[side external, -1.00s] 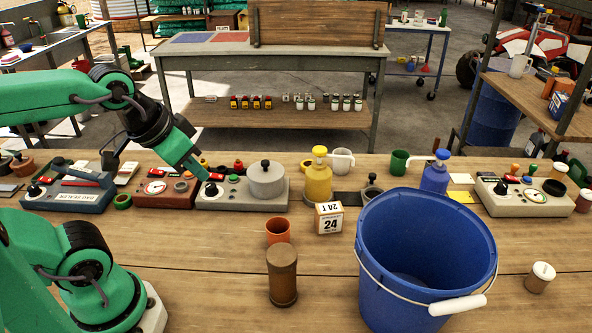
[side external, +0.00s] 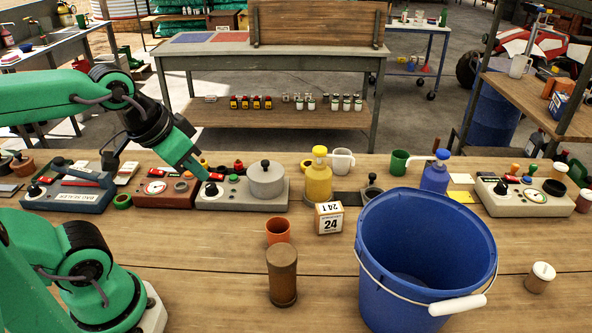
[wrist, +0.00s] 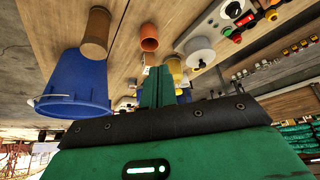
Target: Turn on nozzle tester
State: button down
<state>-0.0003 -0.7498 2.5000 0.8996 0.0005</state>
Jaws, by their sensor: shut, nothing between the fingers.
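I cannot read which device is the nozzle tester. My gripper (side external: 203,177) is shut and empty, pointing down at the left end of a grey device with a round lidded pot (side external: 267,196). Its tip is just above or beside that device's black knob (side external: 211,190); whether it touches I cannot tell. A green button is on the same device. In the wrist view the closed green fingers (wrist: 158,85) show, with the grey device's pot (wrist: 199,50) beyond. A reddish-brown device with a gauge (side external: 165,194) is left of it. A cream device with a gauge (side external: 525,200) stands far right.
A device labelled bag sealer (side external: 68,194) is at far left. A yellow bottle (side external: 318,180), an orange cup (side external: 278,232), a brown cylinder (side external: 282,275), a card block (side external: 329,218) and a large blue bucket (side external: 425,250) stand on the bench.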

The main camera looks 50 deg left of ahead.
jog(key=shift+w+a, duration=0.1)
jog(key=w+a+f+t+y, duration=0.15)
jog(key=w+a, duration=0.25)
jog(key=a, duration=0.4)
jog(key=w+a+f+y, duration=0.2)
jog(key=w+a, duration=0.2)
jog(key=a, duration=0.4)
jog(key=g+y, duration=0.2)
jog(key=y, duration=0.2)
send_over(156, 172)
jog(key=d, duration=0.1)
jog(key=shift+t, duration=0.25)
notch_tip(156, 172, down, 5)
jog(key=shift+f, duration=0.2)
jog(key=shift+f, duration=0.15)
jog(key=shift+y, duration=0.25)
jog(key=shift+s+a+f, duration=0.15)
jog(key=shift+s+f, duration=0.05)
jog(key=shift+f, duration=1.2)
jog(key=shift+s+a+f, duration=0.15)
jog(key=shift+a+f, duration=0.05)
jog(key=shift+f, duration=1.15)
jog(key=shift+s+a+f, duration=0.15)
jog(key=shift+s+f, duration=0.05)
jog(key=shift+f, duration=1.2)
jog(key=shift+s+a+f, duration=0.15)
jog(key=shift+f, duration=0.65)
jog(key=shift+r, duration=0.15)
